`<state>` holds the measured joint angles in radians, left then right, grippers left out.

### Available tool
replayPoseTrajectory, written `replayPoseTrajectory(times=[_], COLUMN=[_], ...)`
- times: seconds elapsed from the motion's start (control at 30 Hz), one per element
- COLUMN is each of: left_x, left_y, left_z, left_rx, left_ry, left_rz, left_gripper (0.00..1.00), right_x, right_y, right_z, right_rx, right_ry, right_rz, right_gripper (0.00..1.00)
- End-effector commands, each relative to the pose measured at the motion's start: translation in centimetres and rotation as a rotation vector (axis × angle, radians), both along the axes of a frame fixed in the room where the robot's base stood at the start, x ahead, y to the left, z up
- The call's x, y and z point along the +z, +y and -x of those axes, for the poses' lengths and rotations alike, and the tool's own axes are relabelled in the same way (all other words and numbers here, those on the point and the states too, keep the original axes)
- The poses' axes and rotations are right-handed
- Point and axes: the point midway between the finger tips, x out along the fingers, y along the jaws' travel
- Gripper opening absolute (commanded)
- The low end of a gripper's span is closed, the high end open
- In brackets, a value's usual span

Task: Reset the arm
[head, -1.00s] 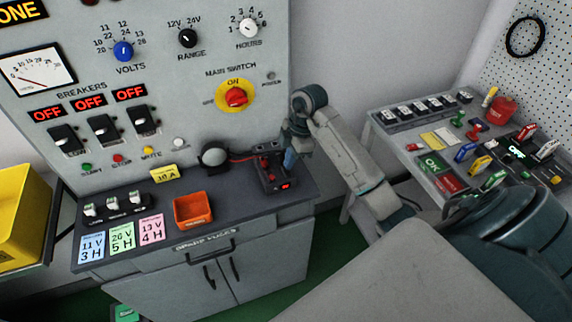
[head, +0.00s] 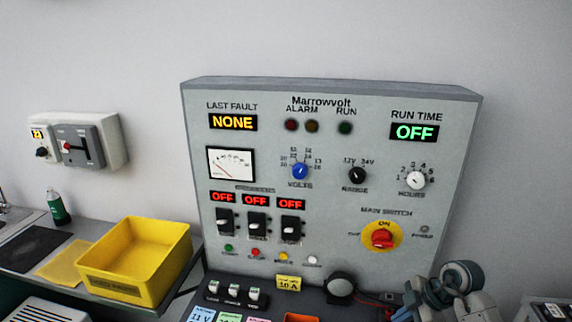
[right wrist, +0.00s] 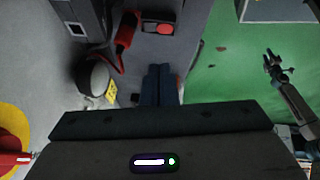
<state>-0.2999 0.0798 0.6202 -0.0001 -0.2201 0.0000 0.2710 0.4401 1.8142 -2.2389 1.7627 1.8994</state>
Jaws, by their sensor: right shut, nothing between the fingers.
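My right arm (head: 462,278) shows at the lower right of the head view, in front of the panel's lower right corner. Its gripper is not clear there. In the right wrist view my right gripper (right wrist: 160,82) is shut and empty, above the grey bench top. A small device with a red button (right wrist: 163,28) and a red cable (right wrist: 126,30) lie beyond its fingertips. A slim grey arm with a small end, seemingly my left gripper (right wrist: 271,60), shows over the green floor; its jaw state is unclear.
The grey test panel (head: 330,100) reads NONE and OFF; its breakers (head: 257,224) show OFF. The red main switch (head: 383,238) is on its right. A round black knob (head: 339,288) stands near the arm. A yellow bin (head: 135,262) sits left.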

Motion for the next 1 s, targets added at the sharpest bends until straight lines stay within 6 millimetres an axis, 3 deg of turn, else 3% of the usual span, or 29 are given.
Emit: replayPoseTrajectory(times=[0.1, 0.2, 0.3, 0.43, 0.6, 0.73, 0.87, 1.0], left_x=[0.0, 0.0, 0.0, 0.0, 0.0, 0.0, 0.0, 0.0], left_y=[0.0, 0.0, 0.0, 0.0, 0.0, 0.0, 0.0, 0.0], left_z=[0.0, 0.0, 0.0, 0.0, 0.0, 0.0, 0.0, 0.0], left_rx=[0.000, 0.000, 0.000, 0.000, 0.000, 0.000, 0.000, 0.000], left_ry=[0.000, 0.000, 0.000, 0.000, 0.000, 0.000, 0.000, 0.000], left_rz=[0.000, 0.000, 0.000, 0.000, 0.000, 0.000, 0.000, 0.000], left_gripper=[0.36, 0.36, 0.36, 0.36, 0.36, 0.36, 0.36, 0.36], right_x=[1.5, 4.1, 7.3, 11.7, 16.0, 17.2, 16.0, 12.2], right_y=[5.2, 8.7, 11.0, 11.9, 9.6, 6.2, 2.2, -1.4], right_z=[-0.4, -0.5, -0.3, 0.2, 1.1, 1.9, 3.0, 5.2], right_rx=[0.105, 0.143, 0.125, 0.018, -0.255, -0.539, -0.852, -1.171], right_ry=[-0.233, -0.444, -0.647, -0.891, -1.137, -1.239, -1.244, -1.132], right_rz=[-0.204, -0.375, -0.531, -0.703, -0.846, -0.876, -0.830, -0.705], right_gripper=[0.00, 0.00, 0.00, 0.00, 0.00, 0.00, 0.00, 0.00])
